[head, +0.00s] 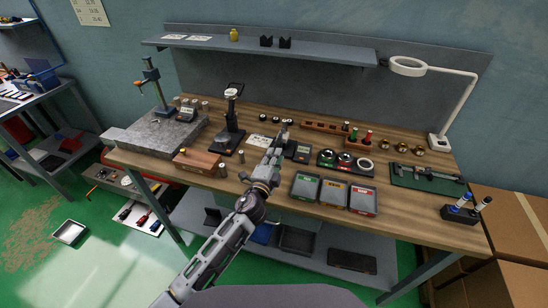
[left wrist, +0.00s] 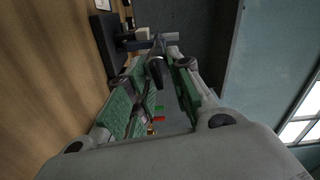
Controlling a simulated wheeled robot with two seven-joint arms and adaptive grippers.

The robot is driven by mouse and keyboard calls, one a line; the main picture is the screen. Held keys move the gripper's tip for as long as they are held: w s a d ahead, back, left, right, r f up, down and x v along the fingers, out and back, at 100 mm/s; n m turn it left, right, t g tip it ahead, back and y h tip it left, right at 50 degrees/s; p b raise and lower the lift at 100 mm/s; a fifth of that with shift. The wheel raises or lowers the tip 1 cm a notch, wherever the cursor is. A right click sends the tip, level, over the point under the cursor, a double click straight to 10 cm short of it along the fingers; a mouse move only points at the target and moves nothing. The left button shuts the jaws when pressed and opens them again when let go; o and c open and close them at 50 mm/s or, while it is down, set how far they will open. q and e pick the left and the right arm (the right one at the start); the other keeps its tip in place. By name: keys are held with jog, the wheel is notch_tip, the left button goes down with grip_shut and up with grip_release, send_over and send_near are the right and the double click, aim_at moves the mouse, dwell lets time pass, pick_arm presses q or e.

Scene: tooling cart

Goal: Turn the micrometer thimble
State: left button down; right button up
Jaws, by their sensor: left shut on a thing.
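My left gripper (head: 279,138) reaches in from the bottom over the middle of the wooden bench. Its fingertips are at a small upright tool behind the black display box. In the left wrist view my gripper (left wrist: 157,68) has its two green-padded fingers on either side of a slim dark cylinder (left wrist: 158,62), which looks like the micrometer thimble. The fingers are closed on it. A grey bar and dark stand (left wrist: 125,38) show just beyond the fingertips. The micrometer's frame and scale are mostly hidden by my gripper in the head view. My right gripper is not in view.
A dial-gauge stand (head: 230,120) stands left of my gripper. Green, orange and red-labelled trays (head: 333,194) lie in front to the right. A wooden block (head: 197,162) is at the left. A grey shelf (head: 270,48) runs above the bench's back.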

pick_arm(q)
jog(key=shift+f, duration=0.1)
dwell(0.4)
jog(key=c, duration=1.7)
grip_release()
jog(key=shift+o, duration=0.2)
jog(key=shift+s, duration=0.1)
jog(key=v, duration=1.2)
